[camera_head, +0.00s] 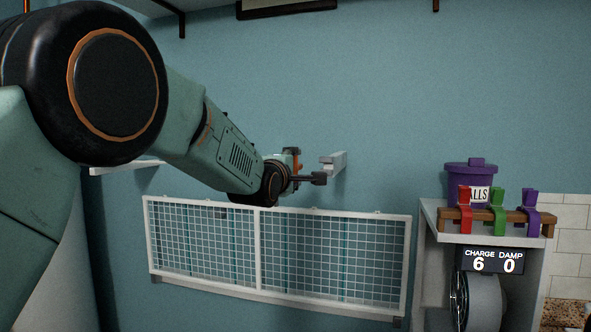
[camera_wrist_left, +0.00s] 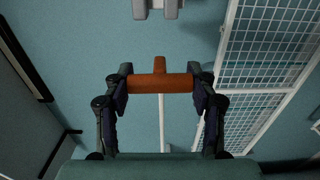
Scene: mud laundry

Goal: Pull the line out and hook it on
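My left gripper (camera_head: 305,166) is in front of the blue wall, just left of the pale wall bracket (camera_head: 333,162). In the left wrist view, its two fingers (camera_wrist_left: 160,84) press on the ends of an orange T-shaped handle (camera_wrist_left: 160,83). A thin white line (camera_wrist_left: 162,122) runs from behind the handle toward the bottom of that view. The two-pronged bracket also shows at the top of the wrist view (camera_wrist_left: 157,10), apart from the handle. In the head view, my arm hides most of the line's path. My right gripper is not in view.
A white mesh rack (camera_head: 259,240) is on the wall below the gripper. At right, a purple tub (camera_head: 470,180) and red, green and purple clips sit on a shelf (camera_head: 440,225), above a CHARGE 6, DAMP 0 display (camera_head: 490,260). The wall above the bracket is clear.

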